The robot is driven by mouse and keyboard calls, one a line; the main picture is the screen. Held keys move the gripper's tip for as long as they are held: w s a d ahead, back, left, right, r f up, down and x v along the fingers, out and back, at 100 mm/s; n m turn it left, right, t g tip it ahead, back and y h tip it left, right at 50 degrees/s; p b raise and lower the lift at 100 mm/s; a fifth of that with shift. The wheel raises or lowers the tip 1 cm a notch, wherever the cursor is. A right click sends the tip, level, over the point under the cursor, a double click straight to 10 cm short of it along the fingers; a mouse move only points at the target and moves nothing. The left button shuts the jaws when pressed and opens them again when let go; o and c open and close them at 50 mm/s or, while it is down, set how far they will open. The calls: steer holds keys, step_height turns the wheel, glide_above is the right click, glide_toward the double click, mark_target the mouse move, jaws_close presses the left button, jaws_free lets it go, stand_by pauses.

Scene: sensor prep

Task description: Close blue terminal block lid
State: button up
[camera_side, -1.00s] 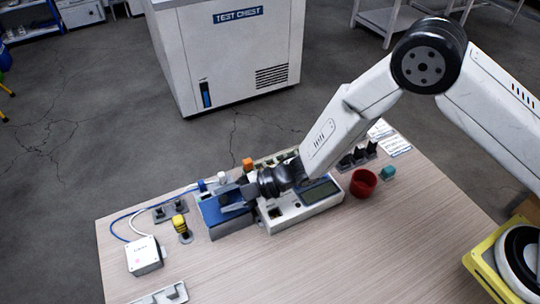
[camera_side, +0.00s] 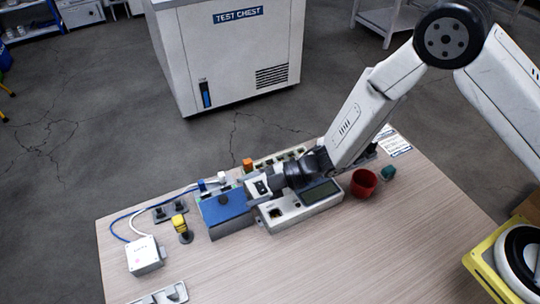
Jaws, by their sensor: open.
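The blue terminal block (camera_side: 228,222) stands near the middle of the table's far half, left of a white instrument with a display. Its blue lid (camera_side: 222,208) shows as a broad, nearly flat top face with a small dark knob on it. The lid looks down over the block, but I cannot tell from this angle whether it is fully seated. My gripper (camera_side: 232,183) is open and empty, just behind and above the right side of the lid. Its fingers point left and look apart from the lid; their tips are small and hard to make out.
The white instrument (camera_side: 302,207) stands close on the right, under my wrist. A yellow plug-like part (camera_side: 181,226), a white box (camera_side: 146,257) and blue and white cables lie left. A red cup (camera_side: 363,182) and teal block (camera_side: 388,173) stand right.

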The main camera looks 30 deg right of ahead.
steer(key=shift+v, duration=1.1)
steer(key=shift+s+r, duration=0.1)
steer(key=shift+r, duration=0.1)
jaws_close()
steer(key=s+d+r+m+t+h, duration=0.1)
steer(key=s+r+m+h, duration=0.1)
steer(key=s+r+h, duration=0.2)
step_height(320, 180, up, 4)
steer(key=shift+s+d+f+t, duration=0.15)
steer(key=shift+s+d+t, duration=0.15)
steer(key=shift+s, duration=0.55)
